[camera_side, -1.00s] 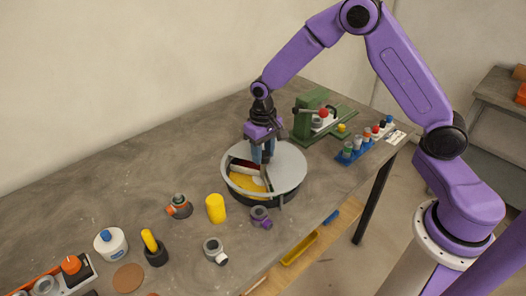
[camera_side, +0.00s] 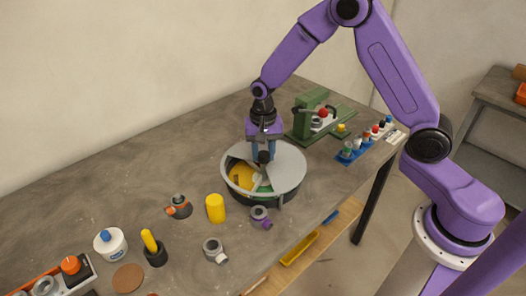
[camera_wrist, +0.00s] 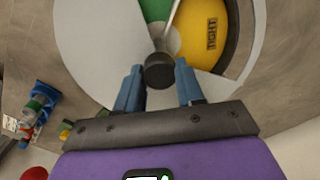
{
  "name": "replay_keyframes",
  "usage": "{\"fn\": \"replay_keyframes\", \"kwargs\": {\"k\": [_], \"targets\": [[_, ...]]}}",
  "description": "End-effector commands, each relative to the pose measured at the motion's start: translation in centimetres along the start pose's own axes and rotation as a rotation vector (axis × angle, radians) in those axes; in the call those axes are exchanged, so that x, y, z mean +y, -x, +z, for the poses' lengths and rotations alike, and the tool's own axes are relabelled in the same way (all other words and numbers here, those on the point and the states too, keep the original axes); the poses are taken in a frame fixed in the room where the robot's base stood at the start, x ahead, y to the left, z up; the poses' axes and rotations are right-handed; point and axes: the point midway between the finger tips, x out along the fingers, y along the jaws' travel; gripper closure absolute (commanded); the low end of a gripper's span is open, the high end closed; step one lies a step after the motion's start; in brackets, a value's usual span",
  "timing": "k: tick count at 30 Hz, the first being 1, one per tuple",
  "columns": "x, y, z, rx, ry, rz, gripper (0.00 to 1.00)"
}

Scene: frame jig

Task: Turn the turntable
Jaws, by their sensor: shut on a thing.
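The turntable (camera_side: 291,170) is a round grey-topped drum with a dark base near the table's front edge. An opening in its top shows a yellow sector (camera_side: 241,175) and a green sector (camera_side: 264,189) with a pale divider between them. In the wrist view the grey top (camera_wrist: 95,45) and the yellow sector (camera_wrist: 203,35) with a dark label show; the lettering is hard to read. My gripper (camera_side: 262,153) points down over the middle of the turntable. Its blue fingers are shut on the black centre knob (camera_wrist: 159,72).
A green jig (camera_side: 303,122) stands behind the turntable, and a blue rack (camera_side: 353,154) of coloured pegs is to its right. A yellow cylinder (camera_side: 215,208) and a grey-and-purple fitting (camera_side: 261,217) stand close by at its front left. More small parts lie further left.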

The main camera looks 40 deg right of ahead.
Motion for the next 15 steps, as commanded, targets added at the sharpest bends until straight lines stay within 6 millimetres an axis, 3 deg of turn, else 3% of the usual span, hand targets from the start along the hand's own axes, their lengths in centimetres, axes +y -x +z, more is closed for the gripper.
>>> {"fn": "replay_keyframes", "kwargs": {"k": [15], "targets": [[0.13,0.08,0.02,0.001,-0.492,-0.001,1.0]]}}
